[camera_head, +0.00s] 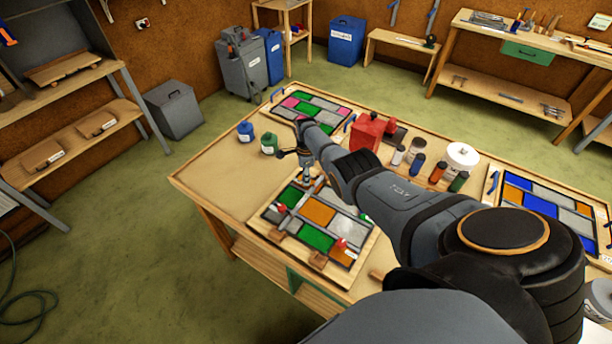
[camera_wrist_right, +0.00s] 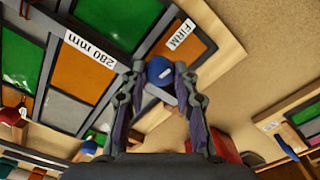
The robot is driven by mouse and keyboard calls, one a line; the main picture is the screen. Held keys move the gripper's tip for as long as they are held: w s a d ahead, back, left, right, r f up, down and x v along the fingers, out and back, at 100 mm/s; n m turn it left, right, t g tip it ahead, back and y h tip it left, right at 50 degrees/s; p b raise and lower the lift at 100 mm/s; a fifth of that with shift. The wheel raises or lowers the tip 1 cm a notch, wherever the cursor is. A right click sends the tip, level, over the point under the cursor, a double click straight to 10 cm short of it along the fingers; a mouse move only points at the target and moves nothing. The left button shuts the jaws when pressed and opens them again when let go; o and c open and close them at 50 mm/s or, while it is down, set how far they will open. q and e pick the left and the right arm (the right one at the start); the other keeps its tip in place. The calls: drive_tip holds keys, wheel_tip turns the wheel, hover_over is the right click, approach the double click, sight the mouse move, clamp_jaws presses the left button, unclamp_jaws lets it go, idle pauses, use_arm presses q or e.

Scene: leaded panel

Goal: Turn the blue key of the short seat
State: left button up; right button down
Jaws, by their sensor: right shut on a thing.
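The leaded panel (camera_head: 283,242), with green, orange and grey panes in a wooden frame, lies on the bench. My right gripper (camera_head: 308,176) reaches down to its far edge. In the right wrist view, the blue key (camera_wrist_right: 159,69) is a round knob with a small pale mark. It sits between the fingertips of my right gripper (camera_wrist_right: 162,88), which is shut on it. A grey piece shows beside the key. Labels reading "280 mm" (camera_wrist_right: 90,48) and "FIRM" (camera_wrist_right: 180,35) lie near. Which part is the short seat I cannot tell. My left gripper is out of view.
A pink-and-green panel (camera_head: 313,107) and a blue-and-orange panel (camera_head: 545,205) lie farther off. A red box (camera_head: 367,132), blue bottle (camera_head: 245,131) and several jars stand on the bench.

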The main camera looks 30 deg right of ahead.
drive_tip(key=shift+w+d+r, duration=0.1)
drive_tip(key=shift+w+r, duration=0.1)
drive_tip(key=c, duration=1.4)
unclamp_jaws()
drive_tip(key=o, duration=0.4)
drive_tip(key=shift+s, duration=0.1)
drive_tip(key=shift+f, duration=0.1)
wheel_tip(320, 180, up, 12)
